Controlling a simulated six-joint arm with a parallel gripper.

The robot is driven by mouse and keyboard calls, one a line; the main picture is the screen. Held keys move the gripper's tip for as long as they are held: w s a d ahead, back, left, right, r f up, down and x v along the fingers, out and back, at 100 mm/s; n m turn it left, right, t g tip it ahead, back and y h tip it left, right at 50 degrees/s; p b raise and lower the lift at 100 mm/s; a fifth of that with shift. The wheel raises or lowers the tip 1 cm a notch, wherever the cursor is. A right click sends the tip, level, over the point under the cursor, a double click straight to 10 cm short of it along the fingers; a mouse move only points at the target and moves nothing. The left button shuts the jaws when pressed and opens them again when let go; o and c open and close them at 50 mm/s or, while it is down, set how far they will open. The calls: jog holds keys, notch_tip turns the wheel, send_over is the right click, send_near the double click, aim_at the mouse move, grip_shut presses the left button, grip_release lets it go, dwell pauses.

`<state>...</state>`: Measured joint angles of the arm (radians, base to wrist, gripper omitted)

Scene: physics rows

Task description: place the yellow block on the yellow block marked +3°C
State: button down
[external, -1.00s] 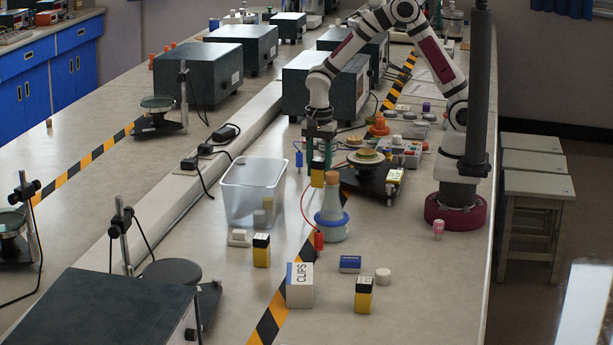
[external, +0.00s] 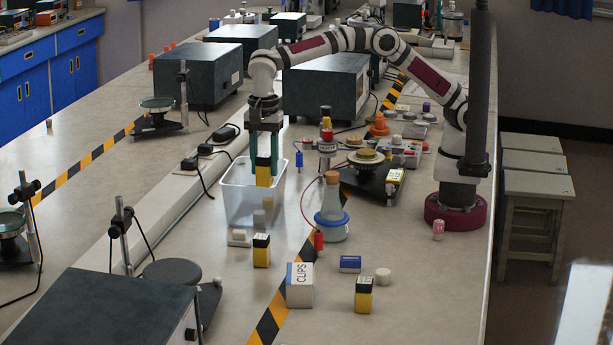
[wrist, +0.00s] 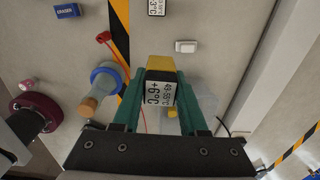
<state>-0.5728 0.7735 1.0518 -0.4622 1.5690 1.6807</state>
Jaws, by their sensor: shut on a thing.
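My gripper (external: 264,158) has green fingers shut on a yellow block (external: 263,178) with a black top. The held block is upright in the air, in front of the clear bin's right part in the external view. In the wrist view, the held block's label (wrist: 160,93) seems to read +6°C. A second yellow block with a black top (external: 261,252) stands on the bench in front of the bin. In the wrist view its label (wrist: 157,7) is cut by the top edge and shows 3°C. A third such block (external: 363,297) stands front right, its label unreadable.
The clear bin (external: 236,205) stands left of the striped tape. A corked flask with a blue ring (external: 332,215), a CLIPS box (external: 300,286), a blue eraser (external: 350,264) and a small white piece (external: 239,238) stand nearby. Bench between the near yellow blocks is partly clear.

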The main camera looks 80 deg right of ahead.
jog(key=a+f, duration=0.1)
jog(key=a, duration=0.1)
jog(key=s+a+f, duration=0.1)
jog(key=a+f, duration=0.1)
jog(key=a, duration=0.1)
jog(key=a+f, duration=0.2)
jog(key=shift+s+a, duration=0.15)
jog(key=shift+a, duration=0.2)
notch_tip(320, 180, down, 3)
jog(key=shift+a+f, duration=0.1)
jog(key=shift+f, duration=0.35)
jog(key=shift+c, duration=2.2)
grip_release()
jog(key=shift+f, duration=0.1)
